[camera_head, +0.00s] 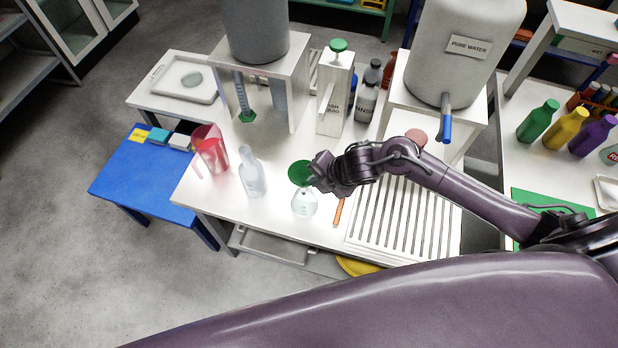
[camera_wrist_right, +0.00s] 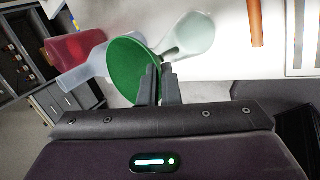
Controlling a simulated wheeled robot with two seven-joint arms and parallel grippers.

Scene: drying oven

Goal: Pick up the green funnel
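The green funnel (camera_head: 300,172) is at the mouth of a clear conical flask (camera_head: 304,204) near the front of the white table. In the right wrist view the funnel (camera_wrist_right: 127,68) shows its round green mouth, and the clear flask (camera_wrist_right: 190,38) is just beyond it. My right gripper (camera_head: 316,177) is at the funnel's right side. In the wrist view its fingers (camera_wrist_right: 159,72) are close together with the funnel's rim between them. The funnel's stem is mostly hidden, so I cannot tell whether it is inside the flask. My left gripper is not in view.
An orange stick (camera_head: 339,211) and a slatted rack (camera_head: 403,222) lie to the right. A white stand (camera_head: 300,75) with a grey tank is behind.

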